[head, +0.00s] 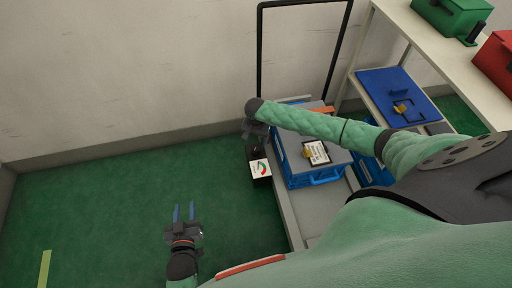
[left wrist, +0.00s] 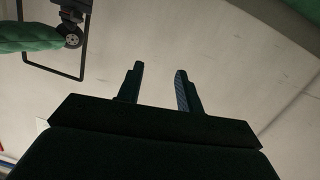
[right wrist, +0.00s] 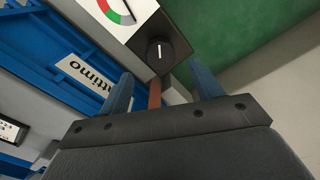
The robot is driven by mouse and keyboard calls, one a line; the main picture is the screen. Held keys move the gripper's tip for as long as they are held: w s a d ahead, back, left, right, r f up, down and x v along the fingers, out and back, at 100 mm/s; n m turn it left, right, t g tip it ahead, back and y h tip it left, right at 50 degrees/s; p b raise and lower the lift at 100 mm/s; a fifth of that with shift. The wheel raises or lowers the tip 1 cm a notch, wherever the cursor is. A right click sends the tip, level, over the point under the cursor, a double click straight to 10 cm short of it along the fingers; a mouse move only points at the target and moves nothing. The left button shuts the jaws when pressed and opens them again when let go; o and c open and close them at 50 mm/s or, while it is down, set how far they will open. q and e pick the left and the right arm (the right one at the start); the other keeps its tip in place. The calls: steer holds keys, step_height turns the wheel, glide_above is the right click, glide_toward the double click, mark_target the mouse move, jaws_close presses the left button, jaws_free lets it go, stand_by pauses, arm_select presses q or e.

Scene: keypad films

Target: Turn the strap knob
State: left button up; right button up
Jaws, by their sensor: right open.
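The strap knob (right wrist: 160,51) is a round black dial with a white mark on a dark box; it shows in the right wrist view. Beside it on the box is a white gauge (right wrist: 117,12) with a red and green arc, which also shows in the head view (head: 260,168). My right gripper (right wrist: 163,82) is open and empty, its blue fingers short of the knob, which appears beyond the gap between them. My left gripper (head: 184,212) is open and empty over the green floor.
A blue crate with a grey lid (head: 329,157) stands on a grey cart (head: 284,205) beside the gauge box. An orange strap (right wrist: 155,93) runs between the right fingers in the picture. A shelf (head: 443,50) holds cases at upper right.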

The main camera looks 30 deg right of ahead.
mark_target(256, 147)
step_height(256, 147, down, 6)
steer(key=shift+b, duration=0.6)
arm_select(q)
step_height(256, 147, up, 16)
steer(key=w+t+h, duration=0.1)
steer(key=w+t, duration=0.1)
steer(key=t, duration=0.3)
steer(key=shift+w+a+t, duration=0.2)
steer(key=shift+w+t, duration=0.05)
steer(key=shift+t, duration=0.05)
arm_select(e)
steer(key=shift+f, duration=0.3)
steer(key=c, duration=1)
